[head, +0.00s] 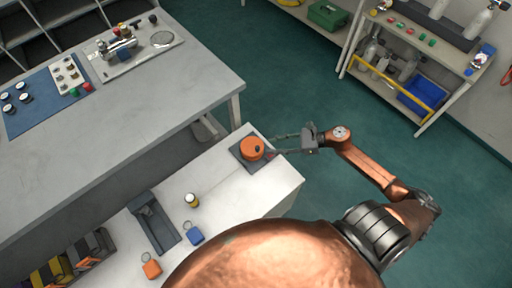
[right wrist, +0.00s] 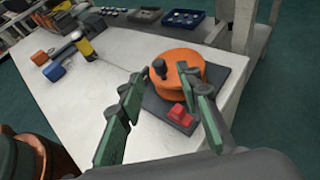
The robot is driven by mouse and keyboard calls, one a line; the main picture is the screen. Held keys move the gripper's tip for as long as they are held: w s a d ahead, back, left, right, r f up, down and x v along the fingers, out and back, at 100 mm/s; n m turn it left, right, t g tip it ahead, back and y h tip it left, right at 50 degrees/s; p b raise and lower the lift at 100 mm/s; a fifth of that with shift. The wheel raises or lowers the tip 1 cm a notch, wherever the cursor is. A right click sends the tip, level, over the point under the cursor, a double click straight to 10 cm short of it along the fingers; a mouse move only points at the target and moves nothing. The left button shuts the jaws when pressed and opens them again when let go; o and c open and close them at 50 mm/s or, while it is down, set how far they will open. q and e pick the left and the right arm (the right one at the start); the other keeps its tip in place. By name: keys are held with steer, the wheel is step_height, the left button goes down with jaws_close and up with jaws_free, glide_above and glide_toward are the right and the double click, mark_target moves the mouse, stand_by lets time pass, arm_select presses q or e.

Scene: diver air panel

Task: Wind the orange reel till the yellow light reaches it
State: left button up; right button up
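The orange reel (head: 251,148) sits on a dark square plate (head: 240,158) near the far right corner of the white bench. In the right wrist view the reel (right wrist: 177,79) shows a dark upright crank knob (right wrist: 159,67) on top. The yellow light (head: 191,200), a small yellow and black cylinder, stands on the bench apart from the reel; it also shows in the right wrist view (right wrist: 84,46). My right gripper (head: 273,145) is open beside the reel, its green-padded fingers (right wrist: 161,77) apart around the near side, holding nothing. My left gripper is out of view.
A small red block (right wrist: 180,114) sits on the plate by the reel. A dark tray (head: 153,222), a blue tag (head: 195,237) and an orange tag (head: 152,268) lie on the bench. A grey table (head: 120,125) stands behind. Bench between light and reel is clear.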

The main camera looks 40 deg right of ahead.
mark_target(259, 148)
steer(key=shift+w+a+f, duration=0.1)
steer(key=shift+w+a, duration=0.1)
steer(key=shift+a, duration=0.25)
steer(key=b+x, duration=0.1)
steer(key=x, duration=0.5)
steer(key=shift+w+a+f, duration=0.15)
steer(key=shift+a+f, duration=0.05)
jaws_close()
